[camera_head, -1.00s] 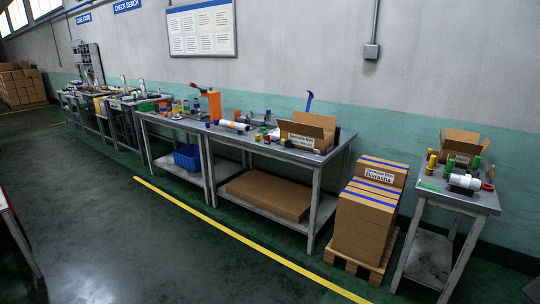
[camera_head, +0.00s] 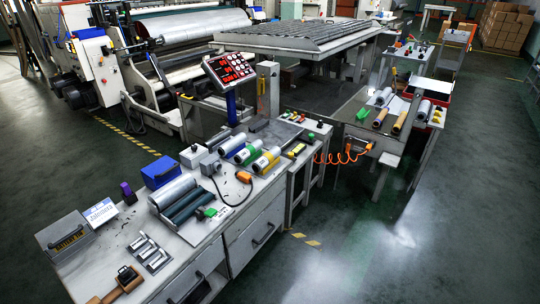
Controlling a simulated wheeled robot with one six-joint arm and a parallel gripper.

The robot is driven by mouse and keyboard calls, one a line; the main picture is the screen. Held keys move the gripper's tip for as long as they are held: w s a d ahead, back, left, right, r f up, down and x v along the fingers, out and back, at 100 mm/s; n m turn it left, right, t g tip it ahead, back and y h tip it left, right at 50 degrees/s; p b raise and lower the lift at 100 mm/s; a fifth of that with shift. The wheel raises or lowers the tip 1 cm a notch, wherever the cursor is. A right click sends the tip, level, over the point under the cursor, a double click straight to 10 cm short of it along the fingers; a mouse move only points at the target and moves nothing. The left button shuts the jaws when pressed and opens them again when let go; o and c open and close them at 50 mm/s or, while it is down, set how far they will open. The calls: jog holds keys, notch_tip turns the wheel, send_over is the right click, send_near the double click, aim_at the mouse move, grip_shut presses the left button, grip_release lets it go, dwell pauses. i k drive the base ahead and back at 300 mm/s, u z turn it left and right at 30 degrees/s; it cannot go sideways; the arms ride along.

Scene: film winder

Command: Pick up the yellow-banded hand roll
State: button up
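The yellow-banded hand roll (camera_head: 266,161) lies on its side on the grey workbench (camera_head: 222,229), near its right end. It is a pale roll with a yellow band, the nearest to the bench's right edge in a row of similar rolls. Beside it lie a green-banded roll (camera_head: 247,153) and a blue-banded roll (camera_head: 231,144). My gripper is not in view.
A black cable and an orange-tipped tool (camera_head: 243,177) lie in front of the rolls. A red-display panel (camera_head: 230,69) stands behind them. A second table (camera_head: 392,128) holds more rolls, with an orange coiled hose (camera_head: 345,152) between. Floor at lower right is clear.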

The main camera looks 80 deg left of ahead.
aim_at(268, 157)
jog(key=u, duration=1.6)
jog(key=i, duration=1.9)
jog(key=u, duration=1.15)
jog(key=i, duration=1)
